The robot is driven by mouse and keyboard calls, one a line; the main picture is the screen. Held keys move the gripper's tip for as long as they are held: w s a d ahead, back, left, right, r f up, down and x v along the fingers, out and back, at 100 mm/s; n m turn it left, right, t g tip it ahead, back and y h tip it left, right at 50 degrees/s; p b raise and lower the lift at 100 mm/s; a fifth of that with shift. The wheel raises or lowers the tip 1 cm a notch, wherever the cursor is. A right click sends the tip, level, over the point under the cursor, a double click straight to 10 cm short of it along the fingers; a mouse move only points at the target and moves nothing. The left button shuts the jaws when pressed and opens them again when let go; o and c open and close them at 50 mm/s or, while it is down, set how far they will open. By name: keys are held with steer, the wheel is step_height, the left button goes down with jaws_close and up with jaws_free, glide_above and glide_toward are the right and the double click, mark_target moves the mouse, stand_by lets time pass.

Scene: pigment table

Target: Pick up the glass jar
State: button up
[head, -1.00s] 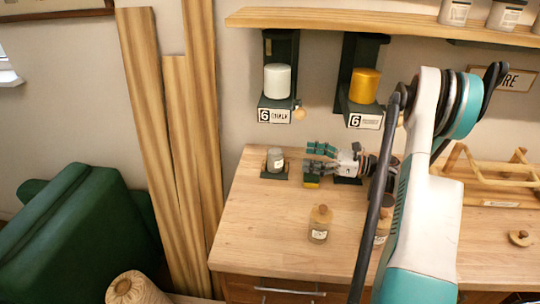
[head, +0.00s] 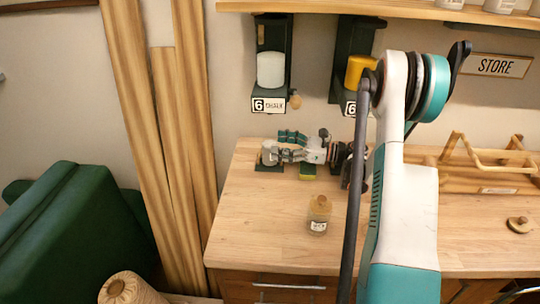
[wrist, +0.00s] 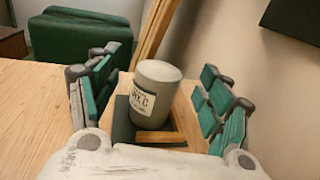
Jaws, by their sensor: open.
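A pale grey jar (wrist: 155,82) with a white label stands upright on a dark pad (wrist: 123,122). In the wrist view it sits between the spread fingers of my gripper (wrist: 158,100), with a gap on both sides. In the head view my gripper (head: 276,147) reaches left over the table, its fingertips at the jar and hiding most of it. My gripper is open and holds nothing. A small corked bottle (head: 319,215) with a label stands nearer the front of the table, apart from my gripper.
White (head: 271,69) and yellow (head: 360,70) containers sit in wall holders behind the table (head: 260,230). A wooden rack (head: 490,165) and a small wooden lid (head: 519,224) lie to the right. Tall planks (head: 185,150) lean at the left. The table's front left is clear.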

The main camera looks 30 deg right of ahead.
mark_target(271, 142)
steer(key=b+x, duration=0.1)
steer(key=x, duration=0.2)
steer(key=shift+w+a, duration=0.2)
steer(key=shift+w, duration=0.05)
steer(key=c, duration=1.4)
steer(key=shift+r, duration=0.15)
